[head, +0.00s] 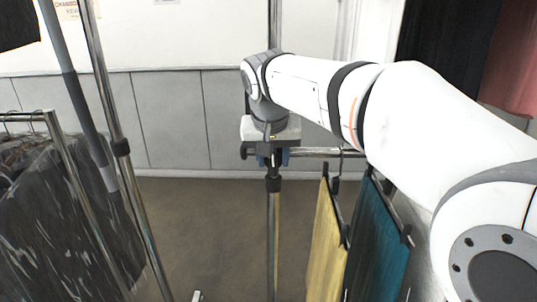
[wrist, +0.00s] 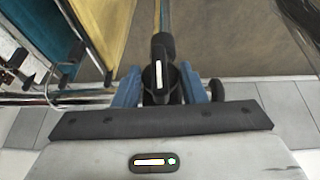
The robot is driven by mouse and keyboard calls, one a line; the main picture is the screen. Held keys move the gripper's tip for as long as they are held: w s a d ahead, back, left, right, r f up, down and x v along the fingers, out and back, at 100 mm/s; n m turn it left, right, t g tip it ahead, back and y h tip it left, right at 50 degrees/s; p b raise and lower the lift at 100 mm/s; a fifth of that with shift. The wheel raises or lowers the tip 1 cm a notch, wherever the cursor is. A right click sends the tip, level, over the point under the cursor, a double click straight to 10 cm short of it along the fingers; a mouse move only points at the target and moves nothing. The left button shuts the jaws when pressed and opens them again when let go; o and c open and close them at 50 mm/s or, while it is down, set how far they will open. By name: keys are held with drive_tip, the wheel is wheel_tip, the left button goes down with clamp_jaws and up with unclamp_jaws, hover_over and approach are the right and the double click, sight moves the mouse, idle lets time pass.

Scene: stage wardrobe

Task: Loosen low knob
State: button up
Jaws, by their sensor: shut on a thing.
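My gripper (head: 271,157) is at the upright chrome pole (head: 272,225) of a clothes rack, seen from above in the head view. In the wrist view its two blue fingers (wrist: 160,82) stand either side of a black knob (wrist: 159,70) with a white stripe and are shut on it. The knob sits against the pole (wrist: 163,20), by a black collar. In the head view the gripper body hides the knob, and a black collar (head: 273,184) shows just below.
Yellow (head: 326,245) and teal (head: 372,245) garments hang right of the pole, close under my arm. A rail (head: 325,153) runs right from the gripper. Another rack with dark covered clothes (head: 55,215) stands left. Floor between is clear.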

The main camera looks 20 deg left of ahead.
drive_tip(key=h+p, duration=0.3)
drive_tip(key=shift+s+a+r+n+t, duration=0.1)
drive_tip(key=shift+a+n+t, duration=0.3)
drive_tip(key=h, duration=0.1)
drive_tip(key=h+p, duration=0.1)
drive_tip(key=h, duration=0.1)
drive_tip(key=n+t+h+p, duration=0.1)
drive_tip(key=shift+a+f+h, duration=0.25)
drive_tip(key=shift+f+h, duration=0.05)
drive_tip(key=t+h, duration=0.1)
drive_tip(key=h, duration=0.1)
drive_tip(key=n+t+h+p, duration=0.1)
drive_tip(key=h, duration=0.1)
drive_tip(key=shift+s+a+f+h+p, duration=0.1)
drive_tip(key=shift+a+f+h+p, duration=0.05)
drive_tip(key=shift+f+h+p, duration=0.2)
drive_tip(key=shift+f+n+t+h, duration=0.3)
drive_tip(key=shift+n+t+h, duration=0.6)
drive_tip(key=shift+h, duration=0.45)
drive_tip(key=o, duration=1)
drive_tip(key=shift+c, duration=0.2)
